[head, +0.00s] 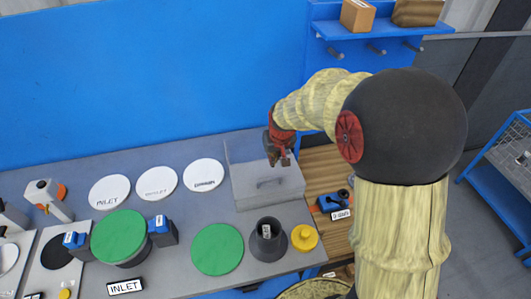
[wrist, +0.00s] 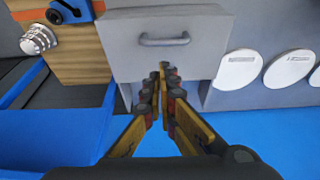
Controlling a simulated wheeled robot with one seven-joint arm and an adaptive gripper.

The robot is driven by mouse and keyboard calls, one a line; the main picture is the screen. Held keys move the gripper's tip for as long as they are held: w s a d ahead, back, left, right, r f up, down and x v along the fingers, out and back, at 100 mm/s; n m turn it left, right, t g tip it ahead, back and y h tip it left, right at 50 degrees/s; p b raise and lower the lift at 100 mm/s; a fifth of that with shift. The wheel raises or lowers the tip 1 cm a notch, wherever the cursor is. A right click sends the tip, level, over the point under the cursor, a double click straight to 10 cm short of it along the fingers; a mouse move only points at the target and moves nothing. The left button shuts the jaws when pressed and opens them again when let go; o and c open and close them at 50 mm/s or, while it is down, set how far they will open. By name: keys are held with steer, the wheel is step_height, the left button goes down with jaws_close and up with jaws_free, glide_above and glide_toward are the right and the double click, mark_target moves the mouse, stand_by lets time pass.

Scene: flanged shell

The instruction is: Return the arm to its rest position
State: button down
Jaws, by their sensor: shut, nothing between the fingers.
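My arm rises on the right of the head view and bends over to the left, with a pale wrinkled cover and a dark round joint. My gripper (head: 281,157) hangs over the grey drawer box (head: 268,196) at the back of the bench. In the wrist view my gripper (wrist: 163,75) is shut and empty, its fingertips together in front of the box. The box's drawer front with its handle (wrist: 165,40) faces the wrist camera. I cannot tell whether the fingertips touch the box.
White labelled discs (head: 157,183) lie left of the box. Green discs (head: 217,249), a dark flanged shell (head: 267,240) and a yellow part (head: 304,237) sit nearer the front. A blue clamp (head: 334,201) is on the wooden block at right. A blue shelf (head: 380,30) holds boxes above.

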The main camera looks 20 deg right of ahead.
steer(key=s+a+r+b, duration=0.1)
steer(key=s+a+r, duration=0.2)
steer(key=s, duration=0.5)
steer(key=s+a+r+n+t+b, duration=0.1)
steer(key=s+a+r+b, duration=0.1)
steer(key=s+a+r, duration=0.2)
steer(key=s+a+r+n+t+b, duration=0.1)
steer(key=s+a+r, duration=0.3)
steer(key=s, duration=0.9)
steer(key=shift+a+r+y, duration=0.2)
steer(key=shift+r+y, duration=0.1)
steer(key=shift+r, duration=1.1)
